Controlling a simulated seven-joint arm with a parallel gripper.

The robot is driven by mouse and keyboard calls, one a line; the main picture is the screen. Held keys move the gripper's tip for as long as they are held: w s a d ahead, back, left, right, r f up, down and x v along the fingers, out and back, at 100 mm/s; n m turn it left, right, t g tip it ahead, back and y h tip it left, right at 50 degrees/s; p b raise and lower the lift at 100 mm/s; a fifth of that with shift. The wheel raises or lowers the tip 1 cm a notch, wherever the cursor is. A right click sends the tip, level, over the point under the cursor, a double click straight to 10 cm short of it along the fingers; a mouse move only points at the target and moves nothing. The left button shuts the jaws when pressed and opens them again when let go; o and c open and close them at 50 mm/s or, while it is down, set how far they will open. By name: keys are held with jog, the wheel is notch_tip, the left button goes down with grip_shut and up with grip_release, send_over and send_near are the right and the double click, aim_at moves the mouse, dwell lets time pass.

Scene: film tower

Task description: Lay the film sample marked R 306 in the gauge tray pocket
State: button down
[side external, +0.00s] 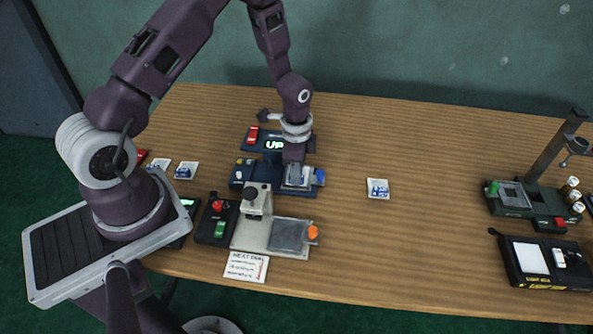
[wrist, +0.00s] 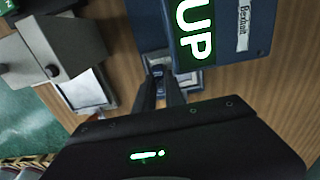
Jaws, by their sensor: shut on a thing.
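My gripper (wrist: 160,78) points down and is shut on the small blue grip of a film sample (wrist: 158,70). No marking on this sample can be read. In the side view my gripper (side external: 296,184) is low over the pale square pocket of the blue gauge (side external: 244,176), which has a lit "UP" display (side external: 274,145). The pocket's pale rim (wrist: 193,80) shows around the fingers in the wrist view. I cannot tell whether the sample touches the pocket floor. Another white sample with a blue grip (side external: 378,189) lies on the table to the right.
Two more samples (side external: 186,170) lie at the left by my base. A pale device with a grey plate (side external: 288,236) and an orange knob stands in front of the gauge. A note card (side external: 246,267) lies near the front edge. A stand (side external: 530,200) and black box (side external: 545,262) are far right.

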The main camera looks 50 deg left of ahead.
jog(key=c, duration=0.8)
grip_release()
jog(key=shift+r, duration=3.45)
